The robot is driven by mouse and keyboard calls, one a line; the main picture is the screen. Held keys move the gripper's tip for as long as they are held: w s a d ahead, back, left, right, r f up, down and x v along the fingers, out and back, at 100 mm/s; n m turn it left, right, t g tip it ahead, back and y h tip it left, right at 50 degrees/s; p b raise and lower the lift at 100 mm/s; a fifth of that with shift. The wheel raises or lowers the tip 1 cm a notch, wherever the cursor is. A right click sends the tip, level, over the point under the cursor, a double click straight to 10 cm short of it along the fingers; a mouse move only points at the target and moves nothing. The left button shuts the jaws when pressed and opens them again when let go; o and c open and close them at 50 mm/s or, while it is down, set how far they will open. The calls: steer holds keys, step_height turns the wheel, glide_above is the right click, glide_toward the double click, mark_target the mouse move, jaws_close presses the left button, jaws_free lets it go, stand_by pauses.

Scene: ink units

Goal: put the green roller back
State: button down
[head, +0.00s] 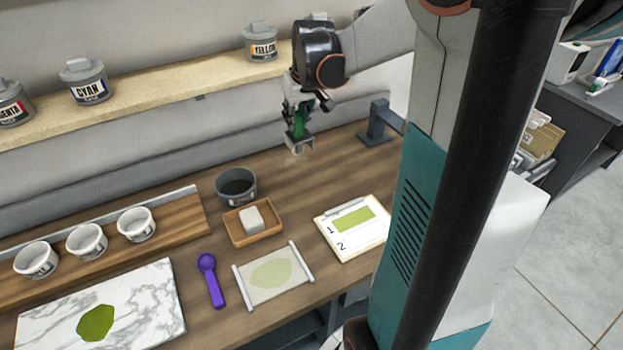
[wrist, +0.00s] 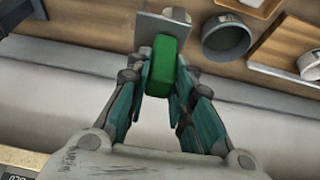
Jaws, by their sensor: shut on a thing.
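My gripper (head: 299,112) is shut on the green roller (head: 298,126), holding it by its green handle. The roller hangs above the back of the wooden bench, with its grey head (head: 299,146) pointing down. In the wrist view, the green handle (wrist: 159,65) sits between the fingertips (wrist: 162,75). The grey metal head (wrist: 158,28) shows beyond it. A dark grey stand (head: 376,123) with a bar is on the bench to the right of the roller, apart from it. I cannot tell whether this is the roller's rest.
A dark bowl (head: 236,186), a wooden tray with a white block (head: 251,218), a purple scoop (head: 211,280) and a numbered card (head: 352,240) are on the bench. White cups (head: 87,241) stand left. Ink cans line the shelf (head: 160,95). A marble slab (head: 150,300) bears green ink.

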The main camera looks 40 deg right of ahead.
steer(key=shift+d+f, duration=0.1)
steer(key=shift+f, duration=0.25)
step_height(320, 180, down, 19)
steer(key=b, duration=0.4)
steer(key=shift+f+b, duration=0.25)
steer(key=shift+b, duration=0.25)
steer(key=c, duration=1.8)
jaws_free()
steer(key=o, duration=0.4)
steer(key=shift+w+f, duration=0.1)
